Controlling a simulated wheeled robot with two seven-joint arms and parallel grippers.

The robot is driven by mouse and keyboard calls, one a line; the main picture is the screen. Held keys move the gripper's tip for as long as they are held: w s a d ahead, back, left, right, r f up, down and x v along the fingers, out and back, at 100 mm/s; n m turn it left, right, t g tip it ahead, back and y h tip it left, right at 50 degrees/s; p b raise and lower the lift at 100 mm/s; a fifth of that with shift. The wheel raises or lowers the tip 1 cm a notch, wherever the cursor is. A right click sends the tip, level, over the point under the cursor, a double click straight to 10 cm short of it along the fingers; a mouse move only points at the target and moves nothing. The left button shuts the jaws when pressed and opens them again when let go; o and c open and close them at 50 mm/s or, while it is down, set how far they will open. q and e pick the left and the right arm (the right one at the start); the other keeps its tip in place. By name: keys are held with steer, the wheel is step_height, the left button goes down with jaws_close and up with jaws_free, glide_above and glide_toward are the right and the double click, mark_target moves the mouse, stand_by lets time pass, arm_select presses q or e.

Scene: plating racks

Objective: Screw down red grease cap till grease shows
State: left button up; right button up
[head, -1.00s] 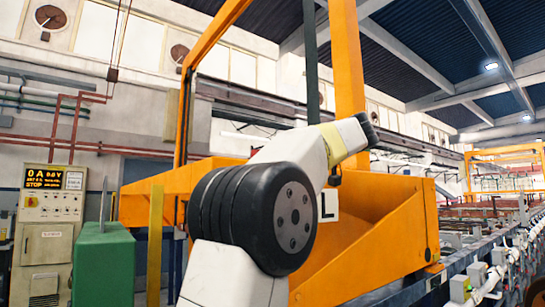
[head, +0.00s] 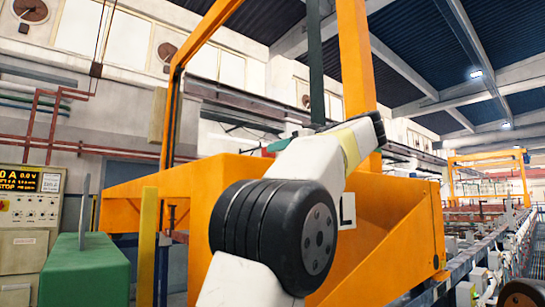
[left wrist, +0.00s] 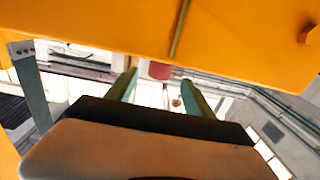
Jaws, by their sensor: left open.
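The red grease cap (left wrist: 160,70) shows in the left wrist view as a small red cylinder at the lower edge of an orange beam (left wrist: 110,25). My left gripper (left wrist: 159,80) is open, its two greenish fingers pointing toward the beam. In the picture the cap lies between the fingertips; whether they surround it in depth I cannot tell. No grease can be made out. In the head view my left arm reaches up in front of the orange frame (head: 150,195), and its wrist hides most of the gripper and the cap. My right gripper is not in view.
A green box (head: 85,270) and a yellow post (head: 148,245) stand at the left. A control cabinet (head: 30,210) with a lit display is behind them. An orange upright (head: 357,60) rises behind my wrist. A long line of racks runs back at the right.

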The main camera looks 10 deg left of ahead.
arm_select(q)
steer(key=x, duration=0.7)
steer(key=shift+w+a, duration=0.2)
steer(key=shift+a, duration=0.15)
steer(key=shift+c, duration=0.4)
jaws_close()
steer(key=shift+m+t+h, duration=0.4)
steer(key=shift+t, duration=0.1)
steer(key=m+t+h, duration=0.3)
steer(key=h, duration=0.1)
steer(key=shift+s+a+m+t+h, duration=0.1)
steer(key=shift+m+t+h, duration=0.2)
steer(key=shift+m+t, duration=0.1)
steer(key=shift+m+t+h, duration=0.55)
steer(key=shift+m+h, duration=0.5)
steer(key=shift+h, duration=0.5)
steer(key=shift+m+t+h, duration=0.55)
steer(key=shift+m+h, duration=0.5)
steer(key=shift+h, duration=0.5)
steer(key=shift+d+h, duration=0.2)
steer(key=shift+h, duration=0.1)
